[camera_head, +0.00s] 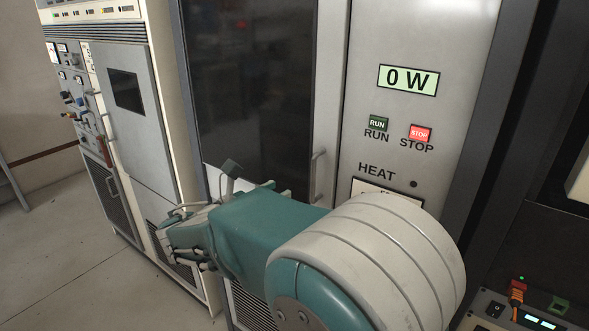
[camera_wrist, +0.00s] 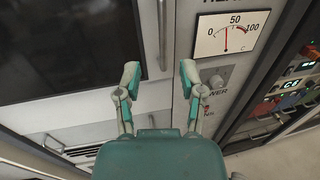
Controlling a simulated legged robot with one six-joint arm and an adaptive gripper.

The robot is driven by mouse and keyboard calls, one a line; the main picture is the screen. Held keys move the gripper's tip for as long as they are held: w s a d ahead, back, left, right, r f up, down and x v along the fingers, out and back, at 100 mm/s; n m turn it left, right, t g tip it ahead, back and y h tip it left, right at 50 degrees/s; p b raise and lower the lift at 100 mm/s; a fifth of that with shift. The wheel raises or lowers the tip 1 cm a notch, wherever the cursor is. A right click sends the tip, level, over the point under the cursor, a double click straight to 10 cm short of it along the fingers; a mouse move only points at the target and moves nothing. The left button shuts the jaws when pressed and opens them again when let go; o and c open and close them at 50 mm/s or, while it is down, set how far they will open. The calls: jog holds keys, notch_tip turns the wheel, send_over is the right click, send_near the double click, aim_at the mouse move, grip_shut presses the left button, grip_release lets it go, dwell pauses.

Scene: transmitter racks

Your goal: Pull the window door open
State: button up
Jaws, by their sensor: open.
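The window door (camera_head: 255,75) is a tall dark glass pane in a grey frame, at the centre of the head view. It looks shut. Its vertical metal handle (camera_head: 317,178) is on the right edge of the frame, and my arm covers the area just below it. In the wrist view the dark window (camera_wrist: 65,45) is at upper left and the handle (camera_wrist: 162,35) is at top centre. My gripper (camera_wrist: 160,74) is open and empty, its two fingers spread below the handle in that picture, with no contact visible. In the head view my gripper (camera_head: 168,237) is at lower left.
Right of the door is a grey panel (camera_head: 415,40) with a 0 W display, RUN and STOP buttons; its gauge (camera_wrist: 232,33) shows in the wrist view. Another cabinet (camera_head: 130,120) stands left. A device with lit displays (camera_head: 535,318) is at lower right. Floor (camera_head: 60,260) is clear at left.

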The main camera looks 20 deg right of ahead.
send_over(311, 201)
jog(key=shift+w+d, duration=0.3)
jog(key=shift+a, duration=0.15)
grip_shut()
